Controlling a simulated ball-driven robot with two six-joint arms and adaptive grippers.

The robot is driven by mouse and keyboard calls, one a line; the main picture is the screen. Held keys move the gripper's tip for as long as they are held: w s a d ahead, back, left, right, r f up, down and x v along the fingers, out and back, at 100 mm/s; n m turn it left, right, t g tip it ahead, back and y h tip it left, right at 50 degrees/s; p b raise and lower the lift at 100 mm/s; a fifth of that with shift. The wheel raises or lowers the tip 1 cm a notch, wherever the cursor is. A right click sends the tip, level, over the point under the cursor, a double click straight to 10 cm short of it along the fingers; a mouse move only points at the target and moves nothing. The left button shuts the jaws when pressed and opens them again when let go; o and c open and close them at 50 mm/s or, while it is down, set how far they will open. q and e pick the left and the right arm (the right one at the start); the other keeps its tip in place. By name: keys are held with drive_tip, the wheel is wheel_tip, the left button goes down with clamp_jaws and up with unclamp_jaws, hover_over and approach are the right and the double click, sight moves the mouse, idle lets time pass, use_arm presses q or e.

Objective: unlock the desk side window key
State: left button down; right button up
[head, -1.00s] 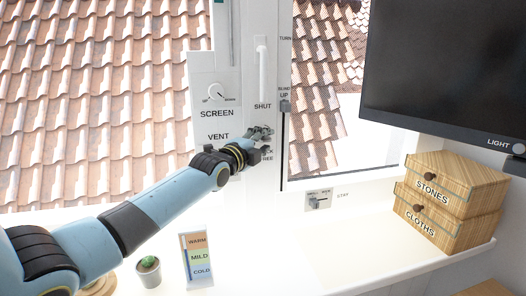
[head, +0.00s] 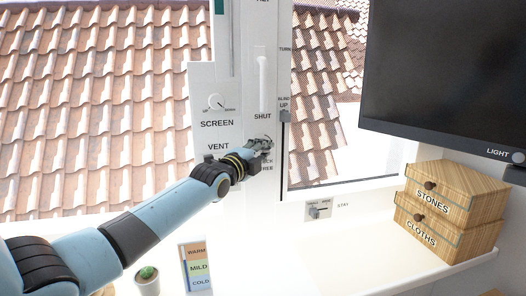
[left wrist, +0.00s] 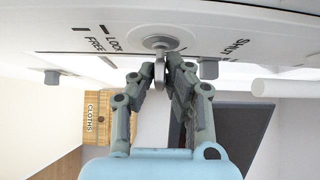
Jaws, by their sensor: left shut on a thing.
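The window key (left wrist: 160,62) stands out of a round keyhole plate (left wrist: 160,42) on the white window frame. LOCK and FREE labels are beside it in the left wrist view; I cannot tell which mark the key lines up with. My left gripper (left wrist: 162,72) is shut on the key's flat grip, one fingertip on each side. In the head view my left gripper (head: 262,147) reaches the frame just below the SHUT label and hides most of the key. The FREE label shows just under it. My right gripper is not in view.
A white handle (head: 263,85) is above the gripper. The SCREEN dial (head: 215,102) is at upper left. A dark monitor (head: 440,70) and the STONES and CLOTHS boxes (head: 450,210) are at right. A small cactus pot (head: 147,282) and a WARM/MILD/COLD card (head: 196,267) stand below my arm.

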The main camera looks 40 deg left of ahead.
use_arm(q)
drive_tip(key=shift+f+n+t, duration=0.15)
drive_tip(key=shift+n+t, duration=0.65)
drive_tip(key=shift+f+n+y, duration=0.15)
drive_tip(key=shift+n+y, duration=0.15)
drive_tip(key=shift+n, duration=0.1)
drive_tip(key=n+y+b, duration=0.5)
drive_tip(key=n+b, duration=0.1)
drive_tip(key=n+y+b, duration=0.5)
drive_tip(key=n, duration=0.2)
drive_tip(key=n+y+b, duration=0.5)
drive_tip(key=n+b, duration=0.1)
drive_tip(key=n, duration=0.1)
drive_tip(key=shift+w+d+f+b, duration=0.25)
drive_tip(key=shift+w+f+b, duration=0.05)
drive_tip(key=shift+f, duration=0.1)
drive_tip(key=shift+r+n+g+y+b, duration=0.2)
drive_tip(key=shift+n+g+y+b, duration=0.95)
drive_tip(key=shift+n+y, duration=0.85)
drive_tip(key=shift+n+h, duration=0.3)
drive_tip(key=shift+n, duration=0.1)
